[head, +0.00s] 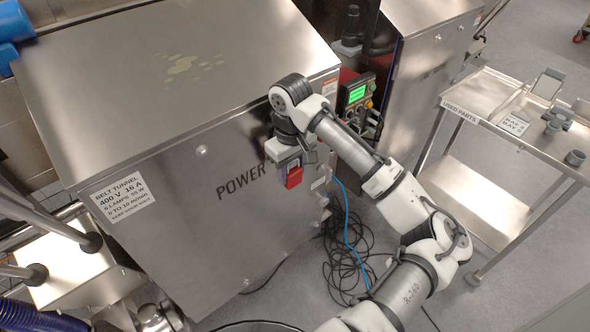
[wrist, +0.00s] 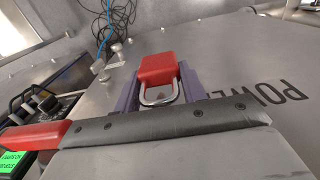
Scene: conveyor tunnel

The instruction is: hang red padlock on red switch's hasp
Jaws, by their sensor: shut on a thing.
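The red padlock (wrist: 158,68) is between the purple-grey fingers of my gripper (wrist: 158,90) in the wrist view. My gripper is shut on it. Its silver shackle (wrist: 158,95) shows as a loop on the side toward my palm. In the head view the red padlock (head: 293,178) is at my gripper (head: 287,168), in front of the steel cabinet's face, just right of the word POWER. I cannot tell whether it touches the cabinet.
The steel cabinet (head: 130,120) fills the left. A control panel (head: 357,98) with a green screen stands close behind my wrist. Black and blue cables (head: 345,240) lie on the floor below. A parts cart (head: 470,105) is at the right, with open floor beyond.

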